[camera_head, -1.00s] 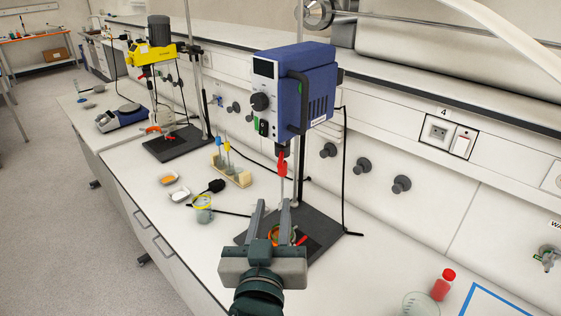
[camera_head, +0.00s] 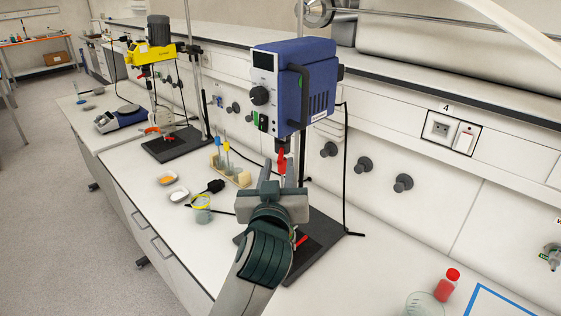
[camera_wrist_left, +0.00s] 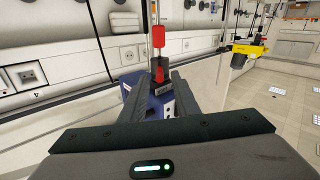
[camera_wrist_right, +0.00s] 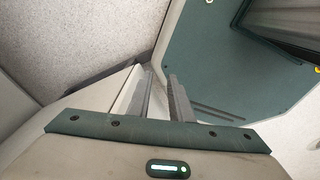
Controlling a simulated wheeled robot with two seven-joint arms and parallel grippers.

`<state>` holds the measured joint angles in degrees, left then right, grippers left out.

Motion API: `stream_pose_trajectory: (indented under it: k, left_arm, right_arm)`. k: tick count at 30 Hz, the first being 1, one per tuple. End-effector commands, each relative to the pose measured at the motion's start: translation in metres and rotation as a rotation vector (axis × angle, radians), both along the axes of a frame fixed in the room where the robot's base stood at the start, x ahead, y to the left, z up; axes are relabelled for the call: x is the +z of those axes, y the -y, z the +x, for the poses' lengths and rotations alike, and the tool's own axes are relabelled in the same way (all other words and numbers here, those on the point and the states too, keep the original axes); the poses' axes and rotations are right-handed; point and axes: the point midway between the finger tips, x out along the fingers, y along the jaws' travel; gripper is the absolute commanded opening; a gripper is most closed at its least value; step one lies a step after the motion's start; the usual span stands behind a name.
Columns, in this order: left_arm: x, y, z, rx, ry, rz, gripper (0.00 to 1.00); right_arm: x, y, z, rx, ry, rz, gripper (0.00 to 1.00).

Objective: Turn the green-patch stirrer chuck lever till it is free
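The blue stirrer (camera_head: 318,85) with the green patch (camera_head: 263,123) stands on its post at the middle of the bench. Its red chuck lever (camera_head: 282,160) hangs below the body. My left gripper (camera_head: 283,172) is just below and in front of the lever, fingers pointing at it.
A yellow stirrer (camera_head: 150,50) stands further left. A test-tube rack (camera_head: 232,173), small dishes (camera_head: 180,194) and a yellow-rimmed beaker (camera_head: 202,203) are left of my left gripper. The black base plate (camera_head: 325,232) lies below.

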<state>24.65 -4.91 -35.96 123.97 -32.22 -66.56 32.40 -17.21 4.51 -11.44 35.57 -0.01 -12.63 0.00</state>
Motion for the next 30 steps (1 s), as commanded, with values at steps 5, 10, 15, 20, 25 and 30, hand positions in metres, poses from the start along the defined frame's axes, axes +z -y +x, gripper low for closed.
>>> stream_pose_trajectory:
  k: [5, 10, 15, 20, 25, 30]
  left_arm:
    - [-0.001, 0.003, 0.027, -0.001, 0.002, 0.002, 0.28]
    - [-0.001, 0.004, 0.042, -0.001, 0.0, 0.001, 0.28]
    - [0.0, 0.004, 0.047, -0.001, 0.0, 0.0, 0.28]
    - [0.0, 0.004, 0.048, -0.001, 0.0, -0.001, 0.28]
    - [0.0, 0.004, 0.047, -0.001, 0.0, -0.001, 0.09]
    - [0.0, 0.005, 0.047, -0.001, 0.0, -0.001, 0.0]
  right_arm:
    - [-0.009, 0.0, 0.0, 0.0, 0.0, 0.0, 0.19]
    - [-0.013, 0.0, 0.0, 0.0, 0.0, 0.0, 0.19]
    - [-0.013, 0.0, 0.0, 0.0, 0.0, 0.0, 0.19]
    - [-0.013, 0.0, 0.0, 0.0, 0.0, 0.0, 0.19]
    - [-0.013, 0.0, 0.0, 0.001, 0.0, 0.0, 0.19]
    - [-0.013, 0.001, 0.0, 0.001, 0.0, 0.0, 0.19]
